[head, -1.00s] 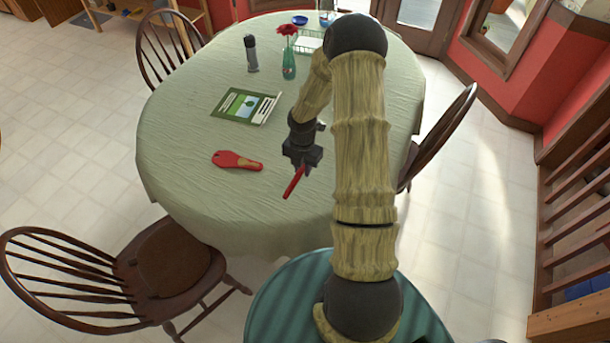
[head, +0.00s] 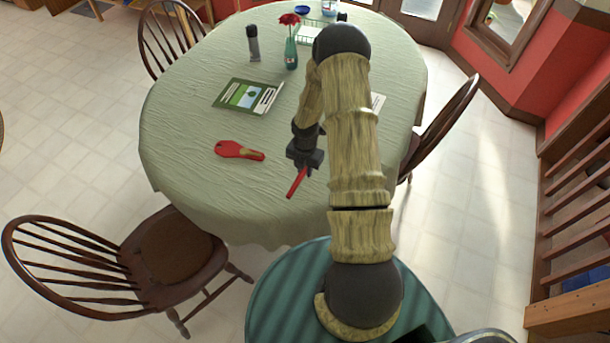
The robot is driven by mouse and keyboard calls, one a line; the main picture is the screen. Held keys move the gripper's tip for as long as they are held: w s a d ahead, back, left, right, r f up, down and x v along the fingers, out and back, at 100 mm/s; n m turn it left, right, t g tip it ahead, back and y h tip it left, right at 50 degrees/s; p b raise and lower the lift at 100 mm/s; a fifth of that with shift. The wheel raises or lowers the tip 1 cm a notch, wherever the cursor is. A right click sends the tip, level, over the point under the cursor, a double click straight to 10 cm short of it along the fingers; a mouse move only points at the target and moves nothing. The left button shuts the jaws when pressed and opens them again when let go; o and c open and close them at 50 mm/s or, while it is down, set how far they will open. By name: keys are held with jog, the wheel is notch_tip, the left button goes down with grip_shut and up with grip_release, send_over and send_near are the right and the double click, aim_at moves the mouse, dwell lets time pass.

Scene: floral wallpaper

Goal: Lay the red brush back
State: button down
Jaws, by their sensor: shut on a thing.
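My gripper (head: 302,166) is shut on a slim red stick-like thing, which looks like the red brush (head: 297,184). It slants down and to the left from the jaws, over the near part of the table (head: 200,190). Its upper end is hidden in the jaws, and I cannot tell whether its lower end touches the cloth. A flat red paddle-shaped thing (head: 232,149) with a tan patch lies on the cloth to the left of my gripper, apart from it.
A wire rack (head: 310,32) and blue bowl (head: 302,10) are at the far end. The cloth around the red paddle is clear. Chairs surround the table.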

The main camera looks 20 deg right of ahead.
aim_at(305, 182)
jog(key=shift+f+p, duration=0.45)
jog(key=shift+f, duration=1.65)
jog(key=shift+f, duration=0.15)
jog(key=c, duration=1.3)
grip_release()
notch_tip(305, 182, up, 12)
jog(key=shift+w+r+b, duration=0.1)
jog(key=shift+r+b, duration=0.05)
jog(key=shift+b, duration=1)
